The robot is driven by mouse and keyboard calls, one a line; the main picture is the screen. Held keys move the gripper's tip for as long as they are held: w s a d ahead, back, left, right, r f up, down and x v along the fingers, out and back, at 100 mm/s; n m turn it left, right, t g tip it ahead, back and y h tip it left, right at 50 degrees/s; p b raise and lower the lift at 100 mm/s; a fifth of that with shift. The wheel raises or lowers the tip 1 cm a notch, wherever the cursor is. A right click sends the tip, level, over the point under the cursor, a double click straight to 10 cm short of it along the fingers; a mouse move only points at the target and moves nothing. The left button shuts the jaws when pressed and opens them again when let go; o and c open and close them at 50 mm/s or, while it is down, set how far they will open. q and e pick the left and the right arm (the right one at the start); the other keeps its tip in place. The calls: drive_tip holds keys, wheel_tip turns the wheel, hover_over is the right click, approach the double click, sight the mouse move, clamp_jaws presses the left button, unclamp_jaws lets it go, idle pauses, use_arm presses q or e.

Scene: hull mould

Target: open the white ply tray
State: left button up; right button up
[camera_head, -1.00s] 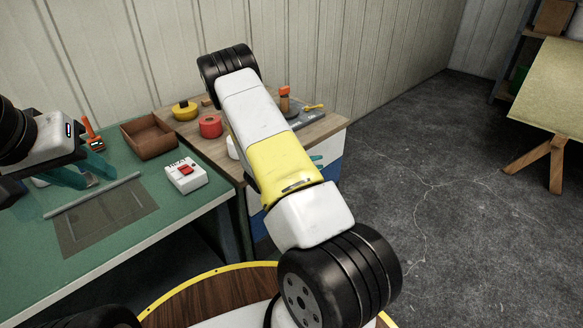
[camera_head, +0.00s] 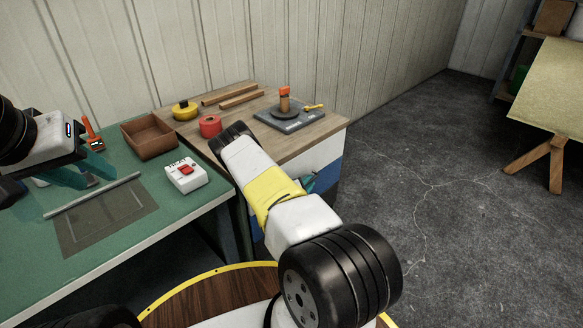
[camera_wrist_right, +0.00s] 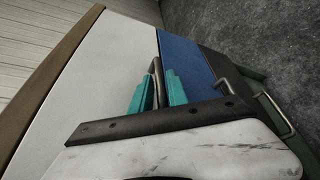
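The white ply tray (camera_wrist_right: 85,85) is the white-fronted drawer at the top of the cabinet under the wooden worktop; its front (camera_head: 322,152) shows partly in the head view. My right gripper (camera_wrist_right: 158,82) is at this front. Its teal fingers stand on either side of a greyish bar that looks like the tray's handle. I cannot tell whether they grip it. In the head view my right arm hides much of the cabinet, and the right gripper (camera_head: 312,183) shows only in part. The tray looks shut. My left gripper (camera_head: 82,172) is open over the green bench.
A blue drawer (camera_wrist_right: 185,58) and darker ones with metal handles (camera_wrist_right: 278,115) lie below. The worktop (camera_head: 310,140) holds a red tin (camera_head: 210,126), a yellow pot (camera_head: 185,111) and a grey plate (camera_head: 290,122).

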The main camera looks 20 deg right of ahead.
drive_tip(key=shift+w+d, duration=0.25)
clamp_jaws()
idle(1.4)
